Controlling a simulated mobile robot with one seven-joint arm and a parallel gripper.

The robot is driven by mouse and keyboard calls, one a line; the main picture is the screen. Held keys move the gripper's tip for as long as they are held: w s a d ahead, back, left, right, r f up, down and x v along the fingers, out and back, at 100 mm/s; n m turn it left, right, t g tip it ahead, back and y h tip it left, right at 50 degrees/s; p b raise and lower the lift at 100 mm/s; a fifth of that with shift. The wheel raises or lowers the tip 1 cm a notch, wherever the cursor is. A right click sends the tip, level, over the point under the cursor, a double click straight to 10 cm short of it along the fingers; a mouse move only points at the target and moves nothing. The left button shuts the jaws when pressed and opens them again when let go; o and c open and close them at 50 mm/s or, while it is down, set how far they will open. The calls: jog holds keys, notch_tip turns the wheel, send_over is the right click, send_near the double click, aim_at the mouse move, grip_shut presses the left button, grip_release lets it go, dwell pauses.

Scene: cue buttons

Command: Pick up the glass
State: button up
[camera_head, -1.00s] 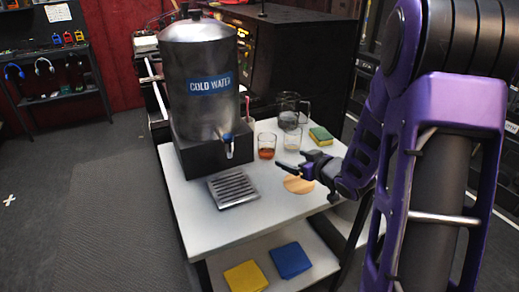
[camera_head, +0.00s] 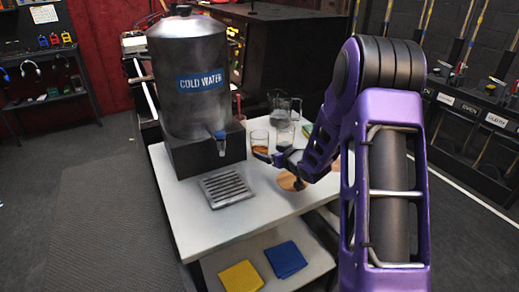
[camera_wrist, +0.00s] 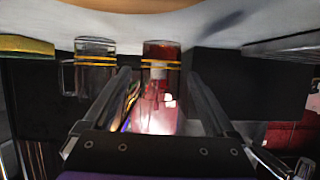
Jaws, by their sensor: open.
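Two glasses stand on the white table beside the dispenser. One glass (camera_head: 259,138) holds amber liquid. The other glass (camera_head: 284,131) is to its right and partly behind my gripper. My gripper (camera_head: 266,155) is open and empty, low over the table just in front of the glasses. The wrist view appears upside down. There the amber glass (camera_wrist: 161,57) sits ahead between the two finger lines, and the other glass (camera_wrist: 95,58) is left of the fingers. Neither glass is visibly gripped.
The cold water dispenser (camera_head: 190,80) stands left of the glasses, with a drip tray (camera_head: 227,188) in front. A pitcher (camera_head: 285,106) stands behind. A sponge (camera_head: 307,130) and a round wooden board (camera_head: 290,181) are near my arm. Yellow and blue cloths (camera_head: 286,259) lie on the lower shelf.

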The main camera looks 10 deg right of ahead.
aim_at(264, 149)
jog(key=x, duration=0.5)
jog(key=shift+a, duration=0.15)
jog(key=shift+c, duration=0.3)
jog(key=shift+r, duration=0.1)
jog(key=c, duration=1.3)
jog(key=shift+r, duration=0.1)
notch_tip(264, 149, up, 18)
jog(key=p, duration=0.4)
dwell(0.4)
